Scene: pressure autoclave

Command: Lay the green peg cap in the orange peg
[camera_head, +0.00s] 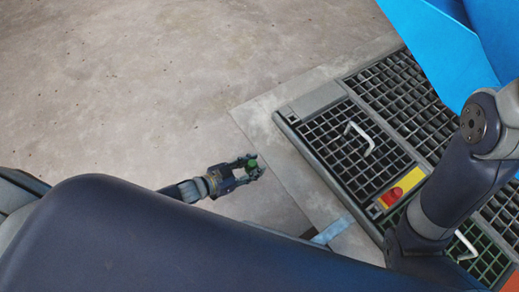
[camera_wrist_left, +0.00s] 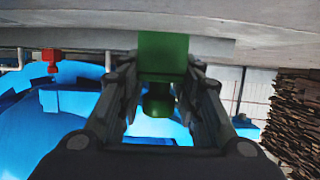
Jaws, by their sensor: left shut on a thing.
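The green peg cap (camera_wrist_left: 163,56) is between the fingers of my left gripper (camera_wrist_left: 158,88) in the left wrist view. It has a wide square block and a narrower round part nearer the palm. In the head view the left gripper (camera_head: 251,167) is small, shut on the green cap (camera_head: 252,162), and beside the grated platform's left edge. I cannot make out the orange peg for certain; a bit of orange (camera_head: 511,284) shows at the bottom right corner. My right arm crosses the right side, but its gripper is not in view.
The grated platform (camera_head: 285,117) has white handles (camera_head: 359,137) and a red and yellow plate (camera_head: 402,188). Blue panels (camera_head: 440,50) stand at the upper right. Bare concrete floor fills the left. A red fitting (camera_wrist_left: 51,59) and a brown stack (camera_wrist_left: 292,115) show in the wrist view.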

